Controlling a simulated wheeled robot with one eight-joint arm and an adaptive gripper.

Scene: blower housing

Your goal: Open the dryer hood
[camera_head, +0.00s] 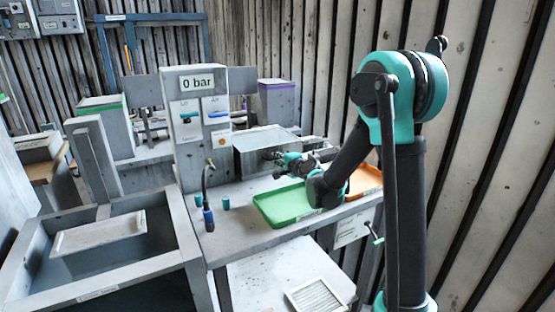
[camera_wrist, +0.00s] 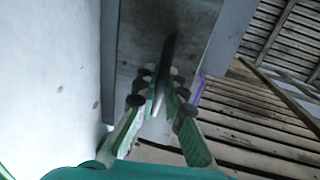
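The grey box-shaped dryer hood (camera_head: 262,140) stands on the bench, right of the 0 bar panel, with its top face level. My gripper (camera_head: 274,158) is at the hood's front face, low and right of its middle. In the wrist view my gripper's fingers (camera_wrist: 162,85) point at a grey panel (camera_wrist: 145,40), likely the hood. They converge with a narrow gap between them. A dark narrow strip (camera_wrist: 168,48) shows beyond the fingertips; I cannot tell whether it is a handle or a shadow, nor whether the fingers touch it.
A green tray (camera_head: 284,204) and an orange tray (camera_head: 365,181) lie on the bench in front. The 0 bar panel (camera_head: 197,115) stands close at left. A blue hose nozzle (camera_head: 208,215) and small teal cylinders stand near it. A grey sink (camera_head: 145,265) is at left.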

